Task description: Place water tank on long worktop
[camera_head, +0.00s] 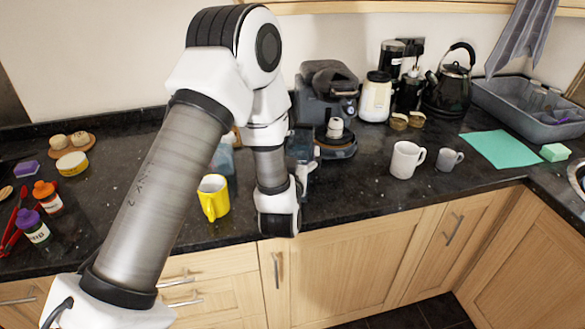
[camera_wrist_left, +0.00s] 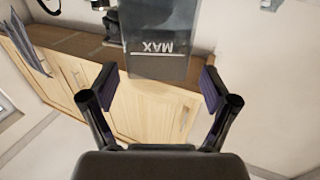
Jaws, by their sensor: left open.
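The water tank (camera_wrist_left: 160,45) is a dark, see-through box marked MAX, upside down in the left wrist view. Its near end lies between and just beyond the fingertips of my left gripper (camera_wrist_left: 158,86), with gaps at both sides. The gripper is open and not closed on the tank. In the head view my left arm reaches over the counter, with its gripper (camera_head: 306,168) partly hidden by the wrist, in front of the coffee machine (camera_head: 328,82). I cannot clearly separate the tank from the gripper there. The long worktop (camera_head: 345,198) is black speckled granite.
A yellow mug (camera_head: 213,197) stands left of my wrist. A white mug (camera_head: 406,160) and a grey mug (camera_head: 449,160) stand to the right. Bottles (camera_head: 47,197) stand at left. Bare worktop lies before the white mug.

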